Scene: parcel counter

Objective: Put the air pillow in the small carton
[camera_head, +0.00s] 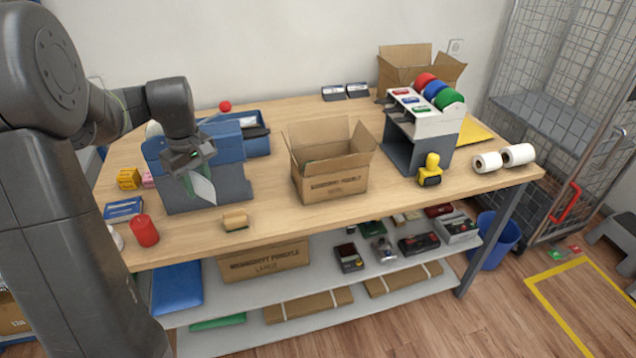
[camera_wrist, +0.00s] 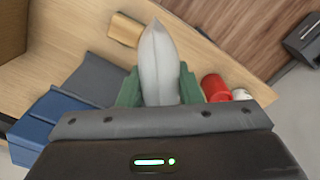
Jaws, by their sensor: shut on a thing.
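My gripper (camera_head: 190,165) is shut on the air pillow (camera_head: 201,189), a pale, pointed, leaf-shaped cushion. It holds the pillow in front of the blue and grey box at the left of the table. In the wrist view the pillow (camera_wrist: 159,65) stands out between the two green fingers of my gripper (camera_wrist: 158,88). The small carton (camera_head: 334,183) stands on the table to the right of my gripper, with its flaps open.
The blue and grey box (camera_head: 232,178) is right by my gripper. A small tan block (camera_head: 235,221) and a red cylinder (camera_head: 144,231) lie near the front edge. A grey tape stand (camera_head: 421,141) and a yellow stamp (camera_head: 430,170) are right of the carton. Bare wood lies before the carton.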

